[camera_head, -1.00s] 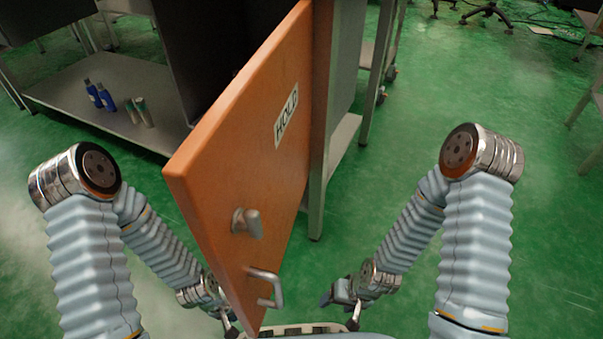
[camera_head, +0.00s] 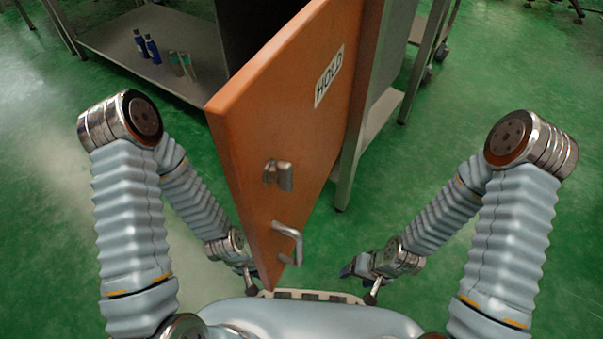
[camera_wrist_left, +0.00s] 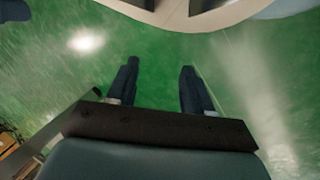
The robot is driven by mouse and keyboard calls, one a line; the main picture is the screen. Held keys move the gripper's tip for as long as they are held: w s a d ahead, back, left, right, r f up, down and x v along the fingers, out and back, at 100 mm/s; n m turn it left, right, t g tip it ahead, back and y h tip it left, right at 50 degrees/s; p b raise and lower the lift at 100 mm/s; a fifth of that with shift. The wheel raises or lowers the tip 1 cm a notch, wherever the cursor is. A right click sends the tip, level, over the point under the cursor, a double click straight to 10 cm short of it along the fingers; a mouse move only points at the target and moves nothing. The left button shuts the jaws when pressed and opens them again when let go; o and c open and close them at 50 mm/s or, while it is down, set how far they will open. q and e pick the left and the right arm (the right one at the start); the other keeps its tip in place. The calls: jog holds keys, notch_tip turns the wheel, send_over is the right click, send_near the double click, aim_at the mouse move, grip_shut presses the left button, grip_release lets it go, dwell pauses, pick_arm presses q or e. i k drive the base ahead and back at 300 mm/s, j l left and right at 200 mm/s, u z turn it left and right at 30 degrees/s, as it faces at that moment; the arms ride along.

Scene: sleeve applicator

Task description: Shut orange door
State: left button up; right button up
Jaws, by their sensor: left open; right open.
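The orange door (camera_head: 262,130) with a "HOLD" label stands wide open from the cabinet, its free edge toward me. A metal latch knob (camera_head: 280,174) and a metal pull handle (camera_head: 291,240) sit on its right-hand face. My left gripper (camera_head: 247,270) is low beside the door's lower free corner, partly hidden by it; I cannot tell whether they touch. In the left wrist view its two dark fingers (camera_wrist_left: 157,82) are apart, with only floor between them. My right gripper (camera_head: 359,282) is open and empty, low and right of the handle, apart from the door.
The cabinet's metal frame leg (camera_head: 361,120) stands right of the door. Left of it, a low metal shelf (camera_head: 105,45) holds blue bottles (camera_head: 147,47) and greenish cylinders (camera_head: 183,65). Green floor (camera_head: 440,125) is free on the right.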

aim_at(290, 103)
jog(key=k+l+u, duration=0.1)
jog(key=k+l, duration=0.3)
jog(key=l, duration=0.2)
jog(key=k+l+u, duration=0.15)
jog(key=k+l, duration=0.3)
jog(key=l, duration=0.15)
